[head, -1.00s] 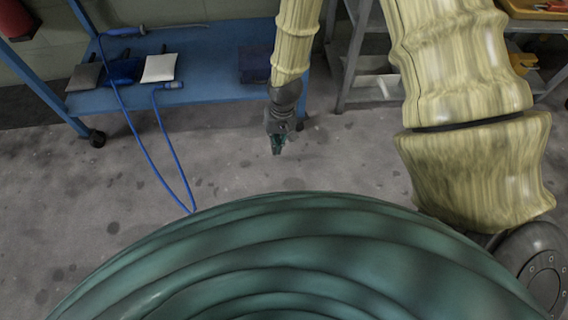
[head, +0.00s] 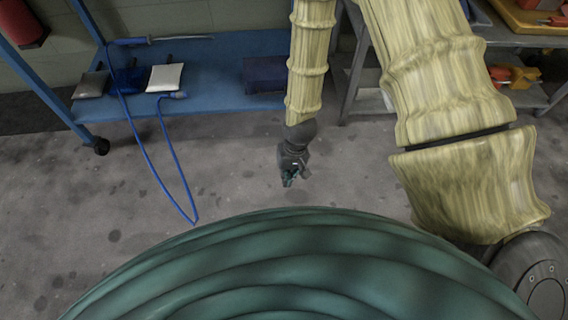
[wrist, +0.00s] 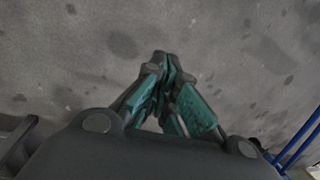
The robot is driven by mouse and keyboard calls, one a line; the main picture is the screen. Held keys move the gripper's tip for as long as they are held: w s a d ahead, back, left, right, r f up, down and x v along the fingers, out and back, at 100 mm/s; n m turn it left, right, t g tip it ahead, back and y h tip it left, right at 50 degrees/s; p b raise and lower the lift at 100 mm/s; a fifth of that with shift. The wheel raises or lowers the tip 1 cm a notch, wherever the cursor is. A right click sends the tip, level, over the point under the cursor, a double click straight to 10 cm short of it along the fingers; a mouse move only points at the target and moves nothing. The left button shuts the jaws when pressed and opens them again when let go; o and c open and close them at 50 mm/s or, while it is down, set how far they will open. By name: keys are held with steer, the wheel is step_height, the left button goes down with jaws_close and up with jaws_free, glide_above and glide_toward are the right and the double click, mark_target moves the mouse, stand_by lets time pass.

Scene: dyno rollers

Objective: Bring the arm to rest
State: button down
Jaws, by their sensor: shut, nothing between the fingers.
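My gripper (head: 290,179) hangs at the end of my arm, pointing down over the bare floor, in the middle of the head view. In the wrist view my gripper (wrist: 165,65) shows its dark fingers with green pads brought together at the tips. It is shut and holds nothing. Only stained grey floor (wrist: 225,45) shows beyond the fingertips.
A blue bench (head: 215,85) stands at the back left, with a white pouch (head: 165,77) and dark pouches on its lower shelf. A blue cable (head: 170,155) loops down to the floor. A grey shelf unit (head: 357,75) is behind my arm. The floor around the gripper is clear.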

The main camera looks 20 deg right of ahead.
steer(key=s+d+f+n+h, duration=0.1)
steer(key=s+d+f, duration=0.25)
steer(key=s, duration=0.55)
steer(key=s+d+f+n+h, duration=0.15)
steer(key=s+f, duration=0.25)
steer(key=s, duration=0.5)
step_height(320, 180, up, 38)
steer(key=p, duration=3.8)
steer(key=shift+w+d+m, duration=0.15)
steer(key=shift+d+m, duration=0.25)
steer(key=shift+m, duration=0.05)
steer(key=c, duration=2.2)
jaws_free()
steer(key=shift+y, duration=0.25)
